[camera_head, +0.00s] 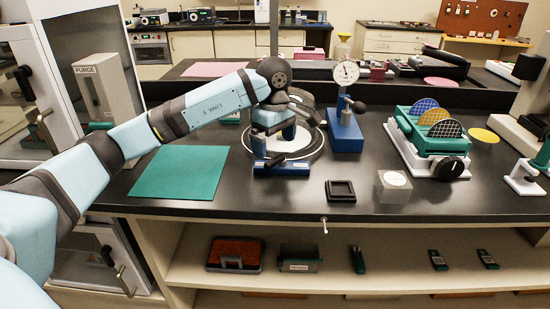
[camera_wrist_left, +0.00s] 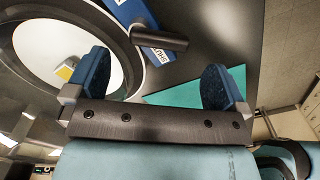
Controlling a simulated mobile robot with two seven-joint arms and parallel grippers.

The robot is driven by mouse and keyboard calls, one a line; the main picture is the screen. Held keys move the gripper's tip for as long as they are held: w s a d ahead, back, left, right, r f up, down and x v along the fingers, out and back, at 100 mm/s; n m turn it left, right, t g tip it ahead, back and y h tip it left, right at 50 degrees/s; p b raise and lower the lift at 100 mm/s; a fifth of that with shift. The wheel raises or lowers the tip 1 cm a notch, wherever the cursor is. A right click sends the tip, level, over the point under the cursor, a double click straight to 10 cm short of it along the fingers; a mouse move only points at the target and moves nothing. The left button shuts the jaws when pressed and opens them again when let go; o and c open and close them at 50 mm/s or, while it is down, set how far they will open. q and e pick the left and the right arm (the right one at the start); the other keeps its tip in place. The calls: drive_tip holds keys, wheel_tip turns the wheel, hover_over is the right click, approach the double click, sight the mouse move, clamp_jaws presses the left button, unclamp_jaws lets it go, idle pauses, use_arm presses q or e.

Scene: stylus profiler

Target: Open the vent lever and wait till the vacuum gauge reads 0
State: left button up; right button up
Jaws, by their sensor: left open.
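The vent lever is a black handle on a blue base (camera_head: 283,170) at the front of the round chamber plate (camera_head: 312,150). In the left wrist view the black handle (camera_wrist_left: 160,38) lies beside a white label that seems to read SHUT. The vacuum gauge (camera_head: 346,72) is a white dial on a blue stand right of the chamber; its needle is too small to read. My left gripper (camera_head: 273,140) is open and empty, pointing down over the plate just behind the lever base. Its blue fingers (camera_wrist_left: 158,80) are apart from the handle. My right gripper is not in view.
A green mat (camera_head: 180,173) lies left of the lever. A black tray (camera_head: 340,190), a clear block (camera_head: 394,186) and a green wafer rack (camera_head: 432,140) stand to the right.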

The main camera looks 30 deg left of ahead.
sight(275, 158)
use_arm(q)
drive_tip(key=shift+f, duration=2.25)
drive_tip(key=shift+c, duration=0.2)
drive_tip(key=c, duration=0.9)
